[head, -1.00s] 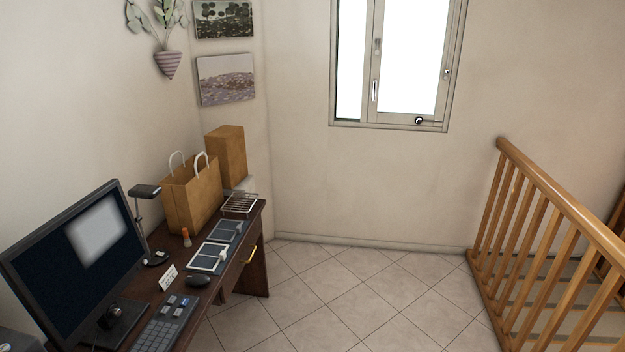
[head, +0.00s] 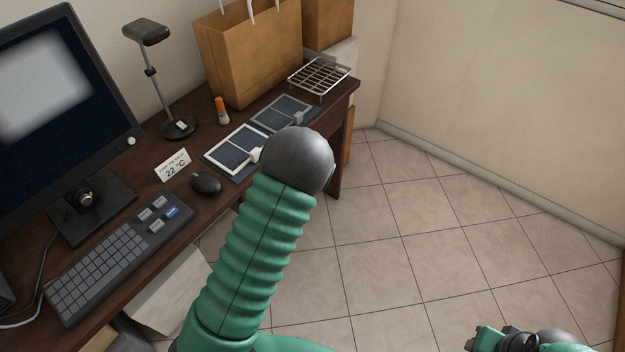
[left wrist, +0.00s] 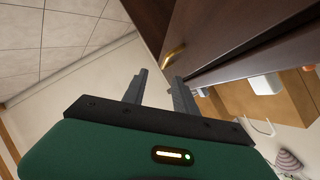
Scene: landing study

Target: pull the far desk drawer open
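The brown desk (head: 150,147) runs along the left wall in the head view. In the left wrist view, the gold drawer handle (left wrist: 173,56) sits on the dark brown desk front (left wrist: 155,15), just beyond my left fingertips. My left gripper (left wrist: 160,76) is open, its two fingers apart with nothing between them. The handle looks clear of both fingers. In the head view, my green left arm covers part of the desk front and hides the handle and left gripper.
A paper bag (head: 255,55), wire rack (head: 320,74), tablet (head: 238,147), mouse (head: 206,182), keyboard (head: 110,258), lamp (head: 147,33) and monitor (head: 45,110) stand on the desk. The tiled floor (head: 420,215) to the right is clear.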

